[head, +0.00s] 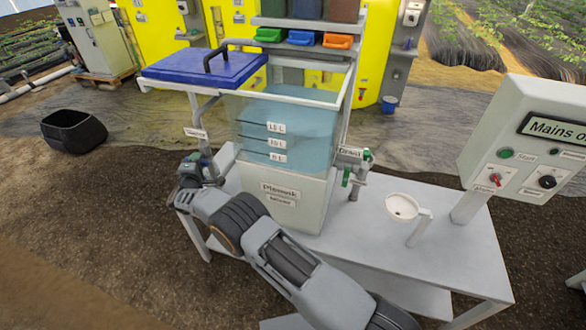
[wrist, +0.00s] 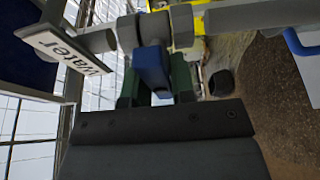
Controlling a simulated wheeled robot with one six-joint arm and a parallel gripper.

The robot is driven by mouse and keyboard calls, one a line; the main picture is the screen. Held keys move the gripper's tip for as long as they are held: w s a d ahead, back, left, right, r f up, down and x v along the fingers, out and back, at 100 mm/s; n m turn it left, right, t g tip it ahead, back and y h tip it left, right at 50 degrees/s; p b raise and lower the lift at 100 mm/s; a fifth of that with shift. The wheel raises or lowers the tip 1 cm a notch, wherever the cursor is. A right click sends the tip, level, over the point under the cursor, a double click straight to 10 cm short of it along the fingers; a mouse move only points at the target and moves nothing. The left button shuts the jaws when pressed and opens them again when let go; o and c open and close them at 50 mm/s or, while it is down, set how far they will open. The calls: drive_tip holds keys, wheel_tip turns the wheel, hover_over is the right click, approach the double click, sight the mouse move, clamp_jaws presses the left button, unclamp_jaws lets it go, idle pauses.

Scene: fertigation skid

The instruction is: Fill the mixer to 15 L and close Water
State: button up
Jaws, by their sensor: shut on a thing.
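The clear mixer tank (head: 290,158) stands on the bench with 15 L, 10 L and 5 L marks. Its light-blue water reaches about the 15 L mark; the exact level is hard to read. The Water label (head: 195,133) hangs on the pipe left of the tank, and it also shows in the wrist view (wrist: 66,52). My gripper (head: 188,168) is at that pipe. In the wrist view, my gripper's green fingers (wrist: 156,88) are shut on the blue Water valve handle (wrist: 152,66). The handle appears to stick out across the pipe (wrist: 240,20).
The blue lid (head: 205,67) is beside the tank top at left. The Drain valve (head: 348,168) is on the tank's right side. A black bin (head: 73,131) lies on the ground.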

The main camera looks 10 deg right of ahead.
drive_tip(key=shift+r+n+p, duration=0.25)
drive_tip(key=shift+n+p, duration=0.15)
drive_tip(key=shift+p, duration=0.3)
drive_tip(key=shift+n+g+p, duration=0.3)
drive_tip(key=shift+n+p, duration=0.1)
drive_tip(key=shift+p, duration=0.2)
drive_tip(key=shift+f+n+g+p, duration=0.2)
drive_tip(key=shift+n+g+p, duration=0.35)
drive_tip(key=shift+n, duration=0.35)
drive_tip(key=shift+f, duration=0.1)
idle(5.7)
